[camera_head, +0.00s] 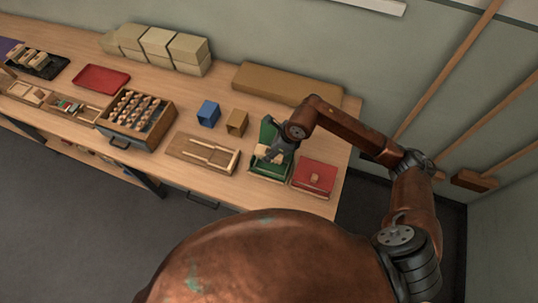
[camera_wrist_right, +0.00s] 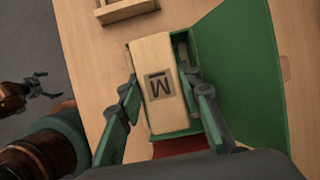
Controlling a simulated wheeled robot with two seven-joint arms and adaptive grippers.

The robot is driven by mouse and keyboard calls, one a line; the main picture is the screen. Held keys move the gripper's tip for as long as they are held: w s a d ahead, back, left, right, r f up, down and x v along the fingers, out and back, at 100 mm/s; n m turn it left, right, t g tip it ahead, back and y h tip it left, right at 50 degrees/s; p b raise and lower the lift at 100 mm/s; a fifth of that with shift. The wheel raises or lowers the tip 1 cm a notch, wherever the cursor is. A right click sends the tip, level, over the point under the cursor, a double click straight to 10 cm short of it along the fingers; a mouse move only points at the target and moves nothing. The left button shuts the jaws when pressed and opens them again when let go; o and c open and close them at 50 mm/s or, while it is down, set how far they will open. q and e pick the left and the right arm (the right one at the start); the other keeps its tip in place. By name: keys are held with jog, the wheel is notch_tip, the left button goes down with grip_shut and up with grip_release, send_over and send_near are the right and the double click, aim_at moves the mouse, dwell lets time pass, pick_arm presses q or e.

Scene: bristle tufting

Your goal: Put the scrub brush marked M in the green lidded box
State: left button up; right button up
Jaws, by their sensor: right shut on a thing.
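The scrub brush (camera_wrist_right: 158,60) is a pale wooden block with a dark M on its face in the right wrist view. My right gripper (camera_wrist_right: 162,88) is shut on it, one finger along each side. In the head view the pale brush (camera_head: 266,154) shows under my right gripper (camera_head: 272,152), at the green box (camera_head: 270,174). The box's green lid (camera_wrist_right: 240,75) stands open. The brush covers much of the box's opening; how deep it sits is unclear. My left gripper (camera_wrist_right: 42,88) appears small at the left of the wrist view, its fingers apart and empty.
A red box (camera_head: 315,176) with a shut lid stands right of the green one. A wooden tray (camera_head: 203,153) lies to the left. A crate of pegs (camera_head: 137,115) is further left.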

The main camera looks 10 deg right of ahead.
jog(key=shift+s+d+f, duration=0.1)
jog(key=shift+d+f, duration=0.2)
jog(key=shift+f, duration=0.25)
jog(key=f+b, duration=0.3)
jog(key=f, duration=0.1)
jog(key=shift+d+f, duration=0.2)
jog(key=shift+f, duration=0.4)
jog(key=shift+f+b, duration=0.55)
jog(key=shift+f, duration=0.1)
jog(key=o, duration=1.3)
